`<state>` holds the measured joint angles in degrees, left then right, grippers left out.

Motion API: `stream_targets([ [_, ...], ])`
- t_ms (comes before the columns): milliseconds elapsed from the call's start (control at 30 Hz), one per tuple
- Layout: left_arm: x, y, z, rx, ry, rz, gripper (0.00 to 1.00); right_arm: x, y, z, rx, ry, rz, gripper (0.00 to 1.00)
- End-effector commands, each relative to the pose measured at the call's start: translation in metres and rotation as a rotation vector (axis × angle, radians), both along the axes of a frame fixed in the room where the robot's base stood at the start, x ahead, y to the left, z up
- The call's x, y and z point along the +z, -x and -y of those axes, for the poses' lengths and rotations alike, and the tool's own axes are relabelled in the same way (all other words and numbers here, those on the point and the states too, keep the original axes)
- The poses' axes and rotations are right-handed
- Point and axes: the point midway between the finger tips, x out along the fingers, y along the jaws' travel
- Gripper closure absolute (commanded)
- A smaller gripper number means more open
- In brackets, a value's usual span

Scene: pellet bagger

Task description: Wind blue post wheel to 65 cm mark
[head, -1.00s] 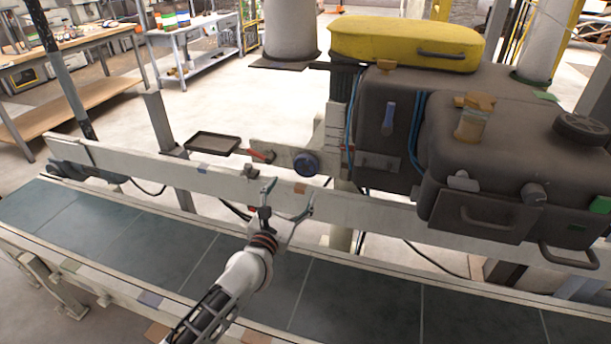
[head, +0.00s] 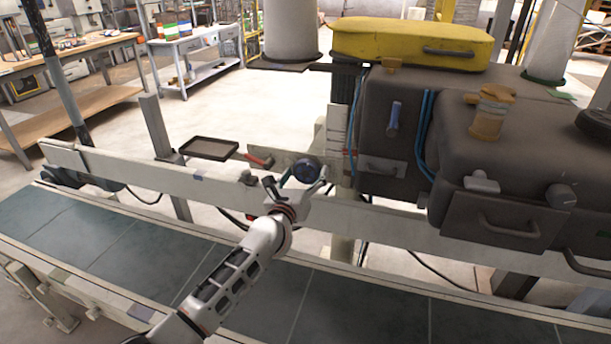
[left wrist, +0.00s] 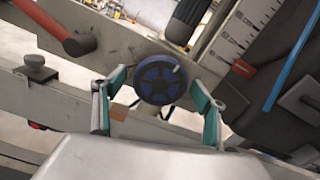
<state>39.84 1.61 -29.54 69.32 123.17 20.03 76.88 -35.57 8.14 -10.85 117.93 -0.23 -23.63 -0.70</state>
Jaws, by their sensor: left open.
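The blue post wheel (head: 306,171) is a dark round handwheel with a blue spoked face, on a pale plate beside the post. In the left wrist view the wheel (left wrist: 160,80) shows a small white mark near its upper right rim. My left gripper (head: 296,184) is open, with its fingers at either side of the wheel in the picture; I cannot tell whether they touch it. The gripper also shows in the left wrist view (left wrist: 158,100). A white scale (left wrist: 246,30) with dark marks runs up the post; its numbers are too small to read. My right gripper is not seen.
A red-handled lever (head: 258,161) lies left of the wheel, near a dark tray (head: 208,148). The conveyor rail (head: 380,218) runs below the wheel. The dark machine body (head: 388,130) with blue hoses stands close on the right.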

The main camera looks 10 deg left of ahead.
Motion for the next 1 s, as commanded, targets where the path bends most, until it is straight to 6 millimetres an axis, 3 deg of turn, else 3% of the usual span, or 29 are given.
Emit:
stream_targets([
  [300, 0.0012, -0.0032, 0.0007, 0.0, 0.0, 0.001, 0.28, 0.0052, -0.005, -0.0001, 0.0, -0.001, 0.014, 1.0],
  [333, 0.0012, -0.0032, 0.0007, 0.0, 0.0, 0.001, 0.31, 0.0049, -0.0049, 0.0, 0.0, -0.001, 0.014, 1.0],
  [467, 0.001, -0.0031, 0.0006, 0.0, 0.0, 0.001, 0.65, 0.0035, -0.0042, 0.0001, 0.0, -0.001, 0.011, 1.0],
  [500, 0.001, -0.0031, 0.0006, 0.0, 0.0, 0.001, 0.67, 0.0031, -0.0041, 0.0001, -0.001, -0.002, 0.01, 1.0],
  [1000, 0.0033, -0.0032, 0.0011, -0.001, -0.106, 0.023, 0.67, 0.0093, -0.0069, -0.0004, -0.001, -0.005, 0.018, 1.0],
])
